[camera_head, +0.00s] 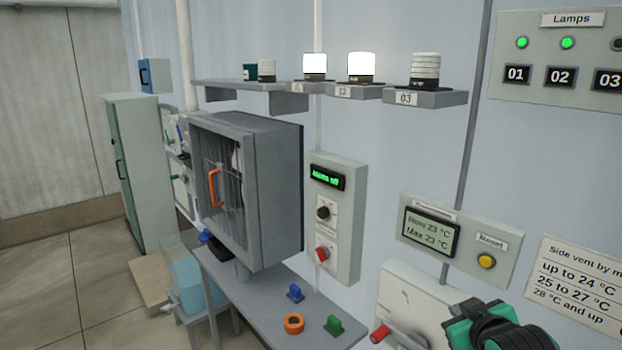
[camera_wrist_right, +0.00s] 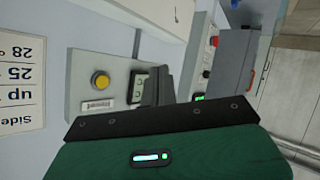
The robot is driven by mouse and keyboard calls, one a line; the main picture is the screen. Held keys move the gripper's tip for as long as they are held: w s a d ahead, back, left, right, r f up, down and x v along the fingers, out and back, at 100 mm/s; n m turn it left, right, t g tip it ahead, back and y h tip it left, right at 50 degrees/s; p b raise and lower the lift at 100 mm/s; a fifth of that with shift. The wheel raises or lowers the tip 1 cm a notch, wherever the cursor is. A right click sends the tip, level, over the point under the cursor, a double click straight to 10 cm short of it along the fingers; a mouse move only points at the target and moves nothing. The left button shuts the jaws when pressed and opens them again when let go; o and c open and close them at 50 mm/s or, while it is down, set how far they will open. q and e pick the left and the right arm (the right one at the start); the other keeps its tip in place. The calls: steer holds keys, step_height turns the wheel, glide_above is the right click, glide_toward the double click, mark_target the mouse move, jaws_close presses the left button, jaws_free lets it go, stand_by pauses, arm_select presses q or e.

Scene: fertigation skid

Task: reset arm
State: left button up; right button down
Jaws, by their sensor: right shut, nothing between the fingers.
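My right gripper (camera_head: 478,322), green and black, is at the lower right of the head view, in front of the wall devices. In the right wrist view its dark fingers (camera_wrist_right: 157,86) are together with nothing between them. They cover part of the thermometer panel (camera_wrist_right: 125,85), which has a yellow button (camera_wrist_right: 100,81). The same panel (camera_head: 408,259) shows in the head view, above and left of the gripper. My left gripper is not in view.
A white box with a red-tipped lever (camera_head: 380,333) is just left of my right gripper. A grey shelf (camera_head: 262,318) holds blue, orange and green pieces. A grey cabinet (camera_head: 278,190) with an orange handle (camera_head: 213,188) juts from the wall. Lamps stand on brackets (camera_head: 430,97).

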steer(key=s+a+f+g, duration=0.2)
steer(key=s+f, duration=0.5)
steer(key=f, duration=0.2)
steer(key=s+a+f+g, duration=0.1)
steer(key=s+f+g, duration=0.2)
steer(key=s+f, duration=0.45)
steer(key=s+a+f+m+g, duration=0.2)
steer(key=s+f+g, duration=0.2)
steer(key=s+f, duration=0.8)
steer(key=s+f+g+b, duration=0.1)
steer(key=s+f, duration=0.1)
steer(key=f, duration=1.4)
steer(key=s+f, duration=0.2)
steer(key=f, duration=1.5)
steer(key=s+d+f+g+b, duration=0.1)
steer(key=s+d+f, duration=0.2)
steer(key=s+f, duration=1.5)
steer(key=shift+f+n+g+y, duration=0.25)
steer(key=shift+n+g+y, duration=0.05)
steer(key=shift+s+d, duration=0.1)
